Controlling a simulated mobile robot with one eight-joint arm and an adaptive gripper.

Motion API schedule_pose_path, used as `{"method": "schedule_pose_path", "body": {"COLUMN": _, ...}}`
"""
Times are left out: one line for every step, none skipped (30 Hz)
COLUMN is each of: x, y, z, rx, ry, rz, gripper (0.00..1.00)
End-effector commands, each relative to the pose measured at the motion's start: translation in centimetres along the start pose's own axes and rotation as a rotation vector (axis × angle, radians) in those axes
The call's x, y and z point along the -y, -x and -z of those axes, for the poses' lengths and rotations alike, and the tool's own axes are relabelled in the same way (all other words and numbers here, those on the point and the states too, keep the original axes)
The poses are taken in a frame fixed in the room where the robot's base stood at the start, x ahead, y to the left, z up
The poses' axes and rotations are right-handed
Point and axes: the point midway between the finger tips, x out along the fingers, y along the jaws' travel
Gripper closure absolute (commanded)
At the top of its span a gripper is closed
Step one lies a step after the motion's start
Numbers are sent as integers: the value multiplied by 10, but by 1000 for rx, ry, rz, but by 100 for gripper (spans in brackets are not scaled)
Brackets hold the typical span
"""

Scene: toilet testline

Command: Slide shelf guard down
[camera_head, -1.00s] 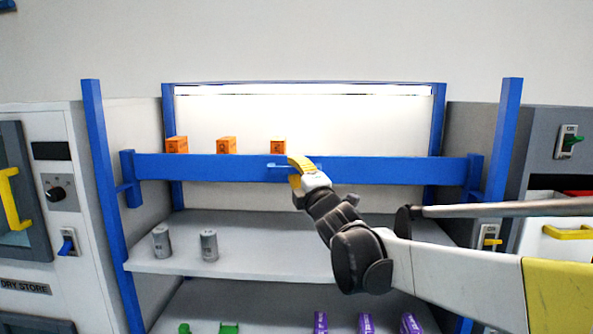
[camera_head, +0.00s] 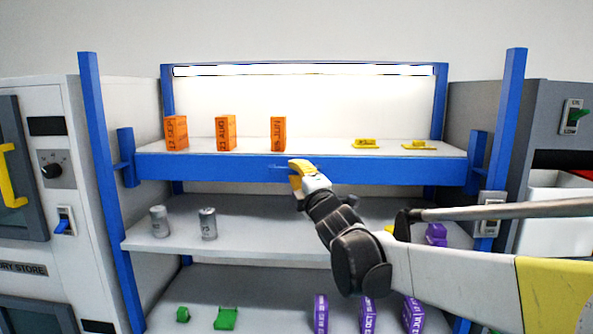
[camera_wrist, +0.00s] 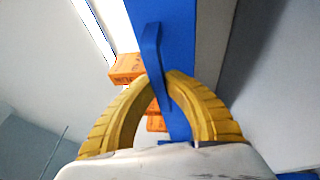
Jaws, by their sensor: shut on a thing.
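The shelf guard (camera_head: 220,168) is a blue horizontal bar spanning the front of the rack between two blue upright posts. In the head view it sits at about the top shelf's front edge, with the shelf surface showing above it. My gripper (camera_head: 299,176) is at the middle of the bar. In the wrist view its yellow fingers (camera_wrist: 162,79) close around the blue handle (camera_wrist: 152,43) on the bar (camera_wrist: 180,50). In the head view the fingers hide much of the handle.
Grey cans (camera_head: 208,224) are on the middle shelf; green and purple items (camera_head: 321,313) are below. A left post (camera_head: 96,160) and right post (camera_head: 504,150) flank the rack. Cabinets stand on both sides.

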Motion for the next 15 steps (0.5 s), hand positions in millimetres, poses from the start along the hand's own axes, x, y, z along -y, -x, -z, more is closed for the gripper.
{"method": "schedule_pose_path", "body": {"x": -2, "y": -1, "z": 0, "rx": 0, "ry": 0, "rz": -1, "gripper": 100}}
{"method": "schedule_pose_path", "body": {"x": -2, "y": -1, "z": 0, "rx": 0, "ry": 0, "rz": -1, "gripper": 100}}
{"method": "schedule_pose_path", "body": {"x": -2, "y": -1, "z": 0, "rx": 0, "ry": 0, "rz": -1, "gripper": 100}}
{"method": "schedule_pose_path", "body": {"x": -2, "y": -1, "z": 0, "rx": 0, "ry": 0, "rz": -1, "gripper": 85}}
{"method": "schedule_pose_path", "body": {"x": -2, "y": -1, "z": 0, "rx": 0, "ry": 0, "rz": -1, "gripper": 76}}
{"method": "schedule_pose_path", "body": {"x": -2, "y": -1, "z": 0, "rx": 0, "ry": 0, "rz": -1, "gripper": 64}}
{"method": "schedule_pose_path", "body": {"x": -2, "y": -1, "z": 0, "rx": 0, "ry": 0, "rz": -1, "gripper": 64}}
{"method": "schedule_pose_path", "body": {"x": -2, "y": 0, "z": 0, "rx": 0, "ry": 0, "rz": -1, "gripper": 64}}
{"method": "schedule_pose_path", "body": {"x": -2, "y": 0, "z": 0, "rx": 0, "ry": 0, "rz": -1, "gripper": 64}}
{"method": "schedule_pose_path", "body": {"x": -2, "y": 0, "z": 0, "rx": 0, "ry": 0, "rz": -1, "gripper": 64}}
{"method": "schedule_pose_path", "body": {"x": -2, "y": 0, "z": 0, "rx": 0, "ry": 0, "rz": -1, "gripper": 64}}
{"method": "schedule_pose_path", "body": {"x": -2, "y": 0, "z": 0, "rx": 0, "ry": 0, "rz": -1, "gripper": 64}}
{"method": "schedule_pose_path", "body": {"x": -2, "y": 0, "z": 0, "rx": 0, "ry": 0, "rz": -1, "gripper": 64}}
{"method": "schedule_pose_path", "body": {"x": -2, "y": 0, "z": 0, "rx": 0, "ry": 0, "rz": -1, "gripper": 64}}
{"method": "schedule_pose_path", "body": {"x": -2, "y": 0, "z": 0, "rx": 0, "ry": 0, "rz": -1, "gripper": 64}}
